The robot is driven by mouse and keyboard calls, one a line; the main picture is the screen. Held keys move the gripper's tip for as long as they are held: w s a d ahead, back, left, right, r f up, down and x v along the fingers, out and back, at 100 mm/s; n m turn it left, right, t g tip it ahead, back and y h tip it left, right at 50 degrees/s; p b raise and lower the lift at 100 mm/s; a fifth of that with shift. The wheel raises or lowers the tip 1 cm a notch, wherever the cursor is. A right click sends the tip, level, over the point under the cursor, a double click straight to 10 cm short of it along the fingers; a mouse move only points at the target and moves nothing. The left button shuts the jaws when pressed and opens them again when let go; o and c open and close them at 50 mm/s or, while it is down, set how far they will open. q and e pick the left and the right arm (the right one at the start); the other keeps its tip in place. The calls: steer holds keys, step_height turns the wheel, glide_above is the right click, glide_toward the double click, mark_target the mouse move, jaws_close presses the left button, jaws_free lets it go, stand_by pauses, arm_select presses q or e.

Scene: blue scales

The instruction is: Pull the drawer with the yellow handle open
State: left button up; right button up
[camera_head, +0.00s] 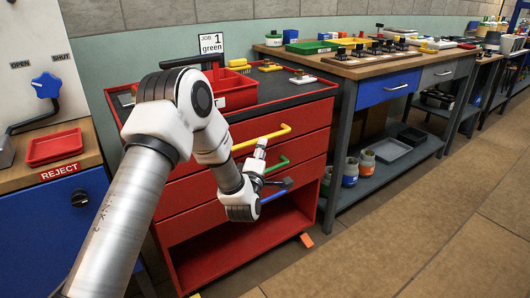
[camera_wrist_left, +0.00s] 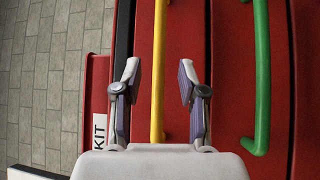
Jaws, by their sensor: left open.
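The red cabinet's top drawer (camera_head: 308,122) has a yellow bar handle (camera_head: 274,134) and looks shut. My left gripper (camera_head: 262,153) is in front of that drawer, close to the yellow handle. In the left wrist view, the yellow handle (camera_wrist_left: 158,40) runs between the two open fingers of my left gripper (camera_wrist_left: 160,82), with a gap on each side. Whether the fingers reach around the bar in depth is hard to tell. My arm hides the left part of the drawer front. My right gripper is not in view.
A green handle (camera_head: 276,164) and a blue handle (camera_head: 274,195) sit on drawers below. A red bin (camera_head: 236,98) stands on the cabinet top. A workbench with a blue drawer (camera_head: 388,87) stands to the right. The floor (camera_head: 400,235) in front is clear.

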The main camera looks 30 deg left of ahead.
arm_select(q)
steer(key=x, duration=0.6)
steer(key=shift+w+a+b, duration=0.1)
steer(key=shift+b, duration=0.2)
jaws_close()
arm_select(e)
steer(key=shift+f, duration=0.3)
arm_select(q)
steer(key=shift+f, duration=0.1)
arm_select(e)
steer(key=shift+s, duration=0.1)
